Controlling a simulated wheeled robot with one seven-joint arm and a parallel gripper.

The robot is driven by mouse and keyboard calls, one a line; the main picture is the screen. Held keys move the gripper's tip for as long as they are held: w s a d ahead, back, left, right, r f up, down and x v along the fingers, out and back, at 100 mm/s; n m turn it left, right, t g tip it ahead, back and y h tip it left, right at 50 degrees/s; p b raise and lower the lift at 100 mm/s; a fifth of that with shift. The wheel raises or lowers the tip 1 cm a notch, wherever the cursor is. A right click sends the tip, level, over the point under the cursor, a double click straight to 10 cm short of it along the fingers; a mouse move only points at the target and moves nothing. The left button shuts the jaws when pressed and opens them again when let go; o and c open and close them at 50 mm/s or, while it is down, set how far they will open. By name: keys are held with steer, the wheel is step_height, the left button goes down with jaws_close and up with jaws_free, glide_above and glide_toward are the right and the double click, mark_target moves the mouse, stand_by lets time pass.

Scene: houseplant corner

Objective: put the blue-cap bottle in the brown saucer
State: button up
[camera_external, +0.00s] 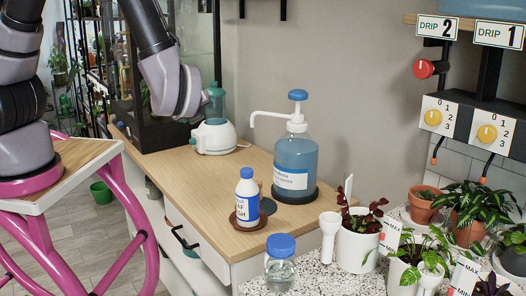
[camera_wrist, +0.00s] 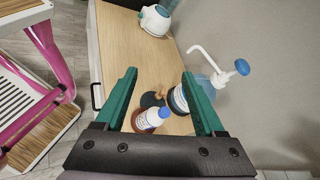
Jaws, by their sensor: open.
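The white bottle with a blue cap and blue label (camera_external: 247,198) stands upright on the brown saucer (camera_external: 237,222) on the wooden tabletop. In the wrist view the bottle (camera_wrist: 150,118) shows from above, beyond and between my fingers, with the saucer's orange-brown rim (camera_wrist: 137,119) beside it. My gripper (camera_wrist: 159,73) is open, with nothing held between its two green fingers. It is apart from the bottle. In the external view my arm is at the upper left, and I cannot make out the fingers there.
A blue pump bottle (camera_external: 290,160) stands behind the bottle, with a small dark round thing (camera_external: 268,206) between them. A white appliance (camera_external: 213,137) stands at the back. A clear blue-lidded jar (camera_external: 281,268) and potted plants (camera_external: 358,245) stand on the speckled counter. The tabletop's left part is clear.

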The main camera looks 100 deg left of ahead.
steer(key=s+d+r+n+t+h, duration=0.3)
steer(key=s+d+r+t+h, duration=0.1)
steer(key=r, duration=0.6)
steer(key=s+d+r+n+t+h, duration=0.2)
steer(key=s+d+r+t+h, duration=0.3)
steer(key=d+r, duration=0.5)
steer(key=s+d+h, duration=0.1)
steer(key=s, duration=0.1)
steer(key=shift+s+r+n+t+h, duration=0.2)
steer(key=shift+s+n+t+h, duration=0.1)
steer(key=shift+s+n+h, duration=0.1)
